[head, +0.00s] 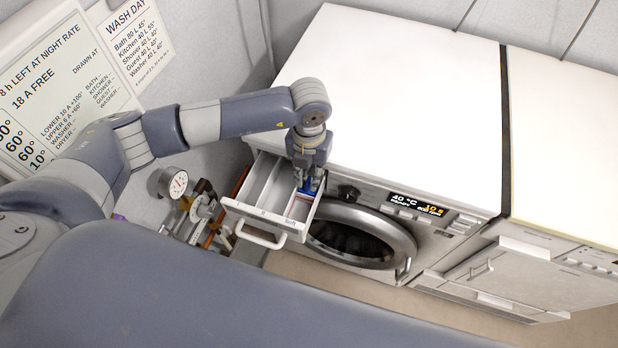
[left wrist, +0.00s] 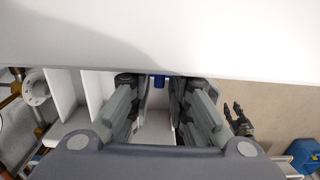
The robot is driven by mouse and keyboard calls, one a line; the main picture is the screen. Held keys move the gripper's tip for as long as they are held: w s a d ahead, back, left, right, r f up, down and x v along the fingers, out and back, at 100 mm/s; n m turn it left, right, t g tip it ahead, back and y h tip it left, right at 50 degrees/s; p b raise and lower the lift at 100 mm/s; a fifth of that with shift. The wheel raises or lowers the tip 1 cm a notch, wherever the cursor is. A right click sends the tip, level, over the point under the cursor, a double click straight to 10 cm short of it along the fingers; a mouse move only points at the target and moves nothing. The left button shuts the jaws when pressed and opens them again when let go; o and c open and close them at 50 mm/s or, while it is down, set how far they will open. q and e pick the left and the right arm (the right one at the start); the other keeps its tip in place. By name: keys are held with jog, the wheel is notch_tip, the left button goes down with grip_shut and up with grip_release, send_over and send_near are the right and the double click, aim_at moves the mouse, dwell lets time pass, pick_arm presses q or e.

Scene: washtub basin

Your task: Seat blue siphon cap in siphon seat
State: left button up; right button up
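The blue siphon cap (head: 309,185) is in the right-hand compartment of the pulled-out detergent drawer (head: 262,220), below my left gripper (head: 309,178). In the left wrist view the cap (left wrist: 159,81) shows as a small blue block between the fingertips of my left gripper (left wrist: 160,88). The fingers stand apart, with pale gaps visible on both sides of the cap. The siphon seat cannot be made out; the gripper and cap cover part of that compartment. My right gripper (left wrist: 236,112) shows in the left wrist view, off to the right over the floor, empty with fingers apart.
The washing machine (head: 400,100) has a white top close behind my left gripper. Its dial (head: 348,193) and round door (head: 360,240) are right of the drawer. A gauge with pipes (head: 172,182) is on the left. A blue box (left wrist: 304,155) stands on the floor.

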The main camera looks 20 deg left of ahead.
pick_arm(q)
notch_tip(320, 180, up, 10)
jog(key=b, duration=0.1)
jog(key=shift+b, duration=0.35)
jog(key=shift+f, duration=0.15)
